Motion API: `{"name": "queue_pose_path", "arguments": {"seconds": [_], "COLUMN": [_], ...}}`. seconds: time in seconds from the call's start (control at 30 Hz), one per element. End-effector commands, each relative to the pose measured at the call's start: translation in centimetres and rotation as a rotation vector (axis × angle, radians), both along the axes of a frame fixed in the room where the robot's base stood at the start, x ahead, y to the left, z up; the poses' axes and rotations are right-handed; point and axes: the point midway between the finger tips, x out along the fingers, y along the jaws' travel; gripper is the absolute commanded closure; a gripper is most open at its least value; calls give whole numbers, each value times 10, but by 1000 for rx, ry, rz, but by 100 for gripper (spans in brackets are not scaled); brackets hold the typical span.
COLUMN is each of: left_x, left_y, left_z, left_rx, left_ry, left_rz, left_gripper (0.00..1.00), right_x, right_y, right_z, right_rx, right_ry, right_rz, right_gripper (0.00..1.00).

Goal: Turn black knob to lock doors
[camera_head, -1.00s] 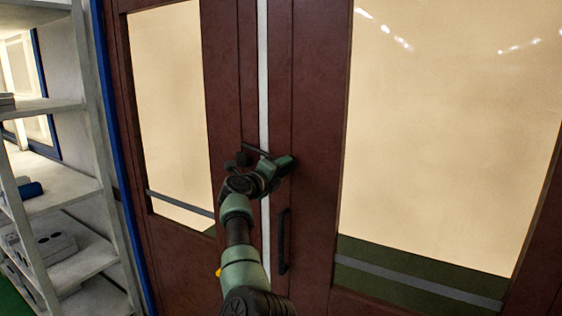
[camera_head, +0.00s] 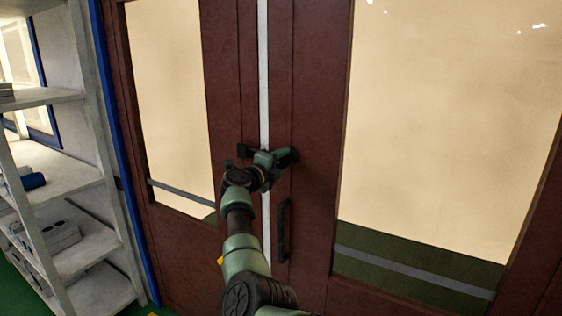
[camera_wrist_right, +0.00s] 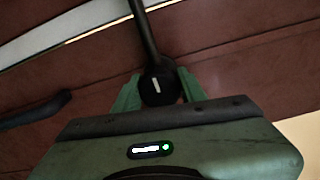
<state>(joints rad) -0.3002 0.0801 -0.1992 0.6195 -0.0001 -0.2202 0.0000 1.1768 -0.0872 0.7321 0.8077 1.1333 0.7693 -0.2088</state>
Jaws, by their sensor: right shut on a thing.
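A pair of dark red-brown doors (camera_head: 310,120) with large panes stands closed in front of me, with a pale strip (camera_head: 264,80) between them. In the right wrist view the round black knob (camera_wrist_right: 160,84), with a white mark on it, sits between the two green fingers of my right gripper (camera_wrist_right: 158,92), which is shut on it. A dark bar runs upward from the knob and crosses the pale strip. In the head view my right gripper (camera_head: 268,158) is at the seam between the doors and mostly hides the knob. My left gripper is not in view.
A black pull handle (camera_head: 283,230) is on the right door, just below and right of my gripper. White shelves (camera_head: 75,190) with boxes and a blue item (camera_head: 34,181) stand at the left, beside a blue post (camera_head: 118,150).

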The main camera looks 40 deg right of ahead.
Motion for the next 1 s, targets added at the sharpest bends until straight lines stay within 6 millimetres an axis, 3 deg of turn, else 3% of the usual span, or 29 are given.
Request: {"name": "queue_pose_path", "arguments": {"seconds": [0.03, 0.07, 0.13, 0.53, 1.0], "left_x": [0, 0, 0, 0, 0], "left_y": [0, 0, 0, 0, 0], "left_z": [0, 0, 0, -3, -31], "left_rx": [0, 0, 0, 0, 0], "left_ry": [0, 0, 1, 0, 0], "left_rz": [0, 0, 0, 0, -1], "left_gripper": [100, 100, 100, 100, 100], "right_x": [-2, -2, -1, -2, -29], "right_y": [-3, -3, -3, 5, 63], "right_z": [3, 4, 3, 0, 1], "right_rx": [-7, -7, -6, -2, -1], "right_ry": [0, 0, 0, -1, -1], "right_rz": [-5, -5, -5, 0, -3], "right_gripper": [100, 56, 37, 37, 37]}}
